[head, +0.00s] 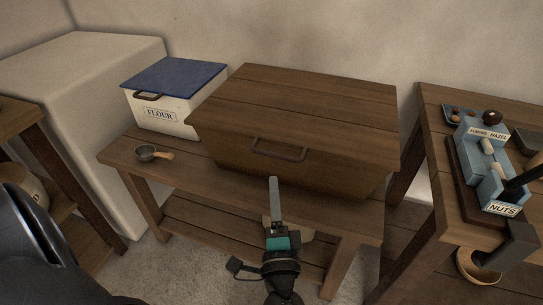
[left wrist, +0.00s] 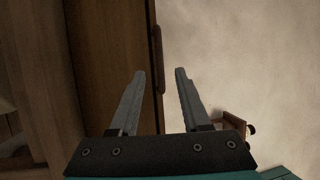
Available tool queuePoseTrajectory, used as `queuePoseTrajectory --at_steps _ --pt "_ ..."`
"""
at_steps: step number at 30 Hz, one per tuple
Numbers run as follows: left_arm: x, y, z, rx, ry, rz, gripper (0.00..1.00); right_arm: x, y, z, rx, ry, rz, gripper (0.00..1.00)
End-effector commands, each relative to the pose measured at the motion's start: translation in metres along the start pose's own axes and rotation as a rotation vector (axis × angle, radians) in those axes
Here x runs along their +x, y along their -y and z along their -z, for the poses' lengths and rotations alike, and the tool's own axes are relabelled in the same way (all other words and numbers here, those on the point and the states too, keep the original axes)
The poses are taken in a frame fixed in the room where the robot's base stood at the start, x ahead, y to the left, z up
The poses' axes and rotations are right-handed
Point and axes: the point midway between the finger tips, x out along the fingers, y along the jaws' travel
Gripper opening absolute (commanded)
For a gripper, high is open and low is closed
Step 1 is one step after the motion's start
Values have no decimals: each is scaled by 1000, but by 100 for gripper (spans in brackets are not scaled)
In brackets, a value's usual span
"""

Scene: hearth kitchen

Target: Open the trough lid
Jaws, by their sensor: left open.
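The trough (head: 290,178) is a large brown wooden box on a wooden bench in the head view. Its plank lid (head: 310,100) lies shut on top. A dark bar handle (head: 279,149) is on the lid's front edge. My left gripper (head: 274,184) is in front of the trough, just below the handle in the picture, and is not holding it. In the left wrist view my left gripper (left wrist: 160,73) has its two fingers apart with nothing between them. Brown wood (left wrist: 110,60) fills the left of that view, with a dark reddish bar (left wrist: 157,60) at its edge, beyond the fingertips.
A white flour bin (head: 160,113) with a blue lid and a small scoop (head: 147,154) stand on the bench (head: 118,158) to the left. A side table (head: 433,150) at right holds a blue nut holder (head: 478,150). The wall is behind the trough.

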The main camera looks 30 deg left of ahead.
Motion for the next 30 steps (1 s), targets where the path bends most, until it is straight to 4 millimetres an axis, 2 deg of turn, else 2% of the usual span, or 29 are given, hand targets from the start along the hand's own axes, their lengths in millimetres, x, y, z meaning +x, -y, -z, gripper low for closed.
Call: queuePoseTrajectory --at_steps 3,9,15,21,28,30 --pt "29 0 0 0 1 5 47 -2 0 3 1 -6 0 50" --pt "70 -1 0 1 0 2 47 -5 0 8 1 -14 0 50" --pt "97 -1 0 2 -1 -1 47 -8 0 12 1 -22 0 50" --pt "106 -1 0 2 0 -3 47 -11 0 15 2 -26 0 50" --pt "107 -1 0 2 -1 -3 47 -11 0 13 2 -22 0 50" --pt "107 -1 0 2 -1 -3 39 -11 0 12 2 -21 0 50"
